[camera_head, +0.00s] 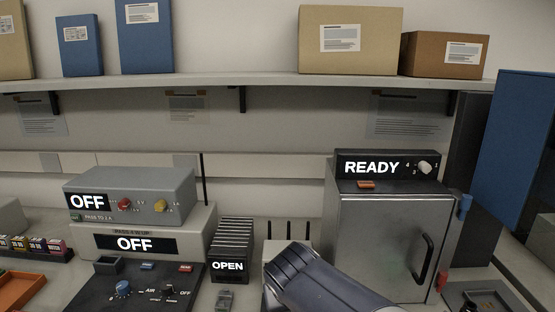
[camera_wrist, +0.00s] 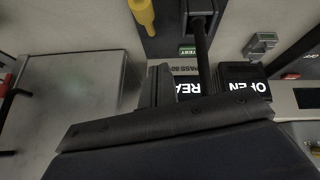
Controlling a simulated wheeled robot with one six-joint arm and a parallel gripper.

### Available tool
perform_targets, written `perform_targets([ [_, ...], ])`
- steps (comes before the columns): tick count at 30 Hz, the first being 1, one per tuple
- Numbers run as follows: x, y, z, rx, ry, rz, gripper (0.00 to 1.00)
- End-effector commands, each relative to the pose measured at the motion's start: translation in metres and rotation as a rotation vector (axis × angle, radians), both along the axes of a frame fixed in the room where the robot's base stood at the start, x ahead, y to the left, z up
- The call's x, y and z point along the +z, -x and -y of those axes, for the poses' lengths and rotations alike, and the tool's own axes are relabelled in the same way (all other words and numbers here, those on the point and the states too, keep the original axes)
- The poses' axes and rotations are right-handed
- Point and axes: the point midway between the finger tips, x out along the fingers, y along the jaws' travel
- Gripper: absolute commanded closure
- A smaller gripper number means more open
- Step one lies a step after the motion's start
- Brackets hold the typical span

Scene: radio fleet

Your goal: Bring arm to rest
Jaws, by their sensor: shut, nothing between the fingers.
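In the head view, my grey arm (camera_head: 320,283) reaches in from the bottom edge, in front of the bench and the metal cabinet; my gripper's fingertips do not show there. In the wrist view, my gripper (camera_wrist: 159,72) shows as two dark fingers side by side, shut with nothing between them, above the broad dark edge of my wrist. Behind the fingers are a lit label, partly hidden, and a black unit reading OPEN (camera_wrist: 245,88).
A metal cabinet (camera_head: 385,250) with a READY panel (camera_head: 372,167) stands right of my arm. A ribbed black OPEN unit (camera_head: 232,245), a grey OFF box (camera_head: 140,185) and a dark control panel (camera_head: 140,290) stand left. A shelf (camera_head: 230,80) holding boxes runs above. A blue panel (camera_head: 515,145) is far right.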

Motion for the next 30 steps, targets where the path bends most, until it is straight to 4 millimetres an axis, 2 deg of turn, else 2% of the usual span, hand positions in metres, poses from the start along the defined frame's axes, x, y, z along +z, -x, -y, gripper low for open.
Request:
perform_targets([
  [1,0.0047,-0.0008,0.0007,-0.003,-0.002,-0.017,1.0],
  [30,0.0009,-0.0062,0.0083,-0.028,-0.045,-0.323,1.0],
])
